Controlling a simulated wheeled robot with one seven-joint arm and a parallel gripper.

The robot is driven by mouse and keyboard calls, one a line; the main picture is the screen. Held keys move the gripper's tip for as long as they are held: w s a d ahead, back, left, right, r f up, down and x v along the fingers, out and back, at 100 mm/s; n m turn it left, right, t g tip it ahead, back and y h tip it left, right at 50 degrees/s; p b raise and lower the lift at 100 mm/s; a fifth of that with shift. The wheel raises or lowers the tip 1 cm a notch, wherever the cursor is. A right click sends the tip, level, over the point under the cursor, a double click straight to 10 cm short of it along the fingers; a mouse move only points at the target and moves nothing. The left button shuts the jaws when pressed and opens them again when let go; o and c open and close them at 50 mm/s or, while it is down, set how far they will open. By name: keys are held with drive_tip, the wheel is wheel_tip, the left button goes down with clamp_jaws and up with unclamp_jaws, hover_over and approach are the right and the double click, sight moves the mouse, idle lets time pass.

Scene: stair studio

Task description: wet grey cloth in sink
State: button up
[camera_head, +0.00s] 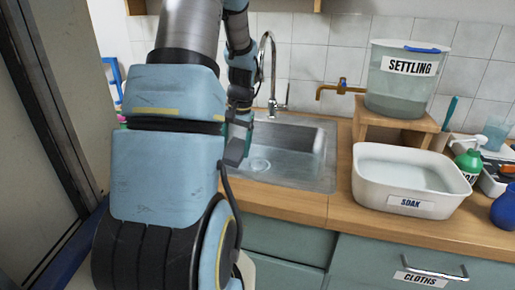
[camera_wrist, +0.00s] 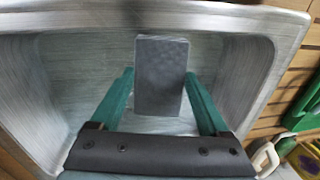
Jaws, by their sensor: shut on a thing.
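The sink (camera_head: 285,150) is a steel basin set into the wooden counter, and its walls (camera_wrist: 245,75) fill most of the wrist view. A grey rectangular cloth (camera_wrist: 160,95) shows between the teal fingers of my gripper (camera_wrist: 159,76), over the sink's floor. My gripper is shut on the cloth, with a finger on each side. I cannot tell if the cloth touches the basin's floor, or how wet it is. In the head view my arm hides the sink's left part, and I cannot make out the cloth there.
A steel tap (camera_head: 270,75) rises behind the sink. Right of it stand a white SOAK tub (camera_head: 408,203), a clear SETTLING tank (camera_head: 405,88) on a wooden stand (camera_head: 372,130) with a brass spigot (camera_head: 340,88), and a green bottle (camera_head: 467,163). A CLOTHS drawer (camera_head: 370,262) is below.

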sight(233, 149)
drive_tip(key=shift+r+p, duration=1.55)
drive_tip(key=shift+r, duration=0.6)
idle(0.5)
wheel_tip(233, 149, up, 4)
drive_tip(key=p, duration=0.3)
idle(0.6)
